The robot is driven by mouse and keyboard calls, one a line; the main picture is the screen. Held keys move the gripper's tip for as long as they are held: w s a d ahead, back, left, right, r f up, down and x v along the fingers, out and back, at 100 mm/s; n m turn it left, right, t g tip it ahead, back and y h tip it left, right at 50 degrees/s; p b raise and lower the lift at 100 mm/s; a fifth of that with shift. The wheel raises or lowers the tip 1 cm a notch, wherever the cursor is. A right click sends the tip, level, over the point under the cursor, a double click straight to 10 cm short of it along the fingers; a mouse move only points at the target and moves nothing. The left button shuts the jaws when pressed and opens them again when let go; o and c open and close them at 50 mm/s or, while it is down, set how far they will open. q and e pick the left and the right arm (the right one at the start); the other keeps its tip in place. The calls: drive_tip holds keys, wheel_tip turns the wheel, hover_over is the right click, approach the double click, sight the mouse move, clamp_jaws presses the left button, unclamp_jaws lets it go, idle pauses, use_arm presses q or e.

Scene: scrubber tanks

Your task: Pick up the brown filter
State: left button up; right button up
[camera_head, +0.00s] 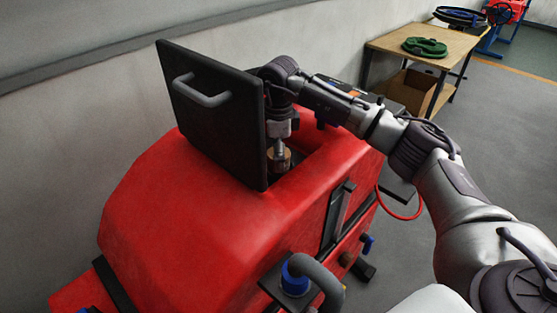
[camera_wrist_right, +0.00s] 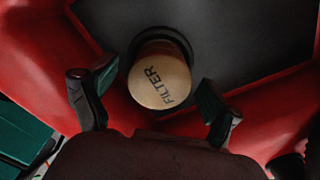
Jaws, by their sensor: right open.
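The brown filter (camera_wrist_right: 160,76), marked FILTER on its tan top, stands in a dark round seat inside the red tank's opening. In the head view the filter (camera_head: 281,160) is partly hidden by my right gripper and the open black lid. My right gripper (camera_wrist_right: 152,106) is open, with one finger to each side of the filter's lower part in the wrist view, apart from it. In the head view my right gripper (camera_head: 277,148) points down just above the filter. My left gripper is not in view.
The red scrubber tank (camera_head: 170,220) fills the middle. Its black lid (camera_head: 215,110) stands upright left of my right gripper. A grey hose with a blue fitting (camera_head: 296,278) is at the front. A wooden table (camera_head: 440,62) with a green object (camera_head: 425,47) stands behind.

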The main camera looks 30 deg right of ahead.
drive_tip(key=c, duration=1.2)
drive_tip(key=shift+r, duration=0.1)
wheel_tip(320, 180, up, 9)
drive_tip(key=b, duration=0.3)
drive_tip(key=shift+r, duration=0.65)
drive_tip(key=shift+r+p, duration=0.85)
drive_tip(key=shift+p, duration=0.25)
drive_tip(key=shift+r+p, duration=2.1)
drive_tip(key=shift+r, duration=0.3)
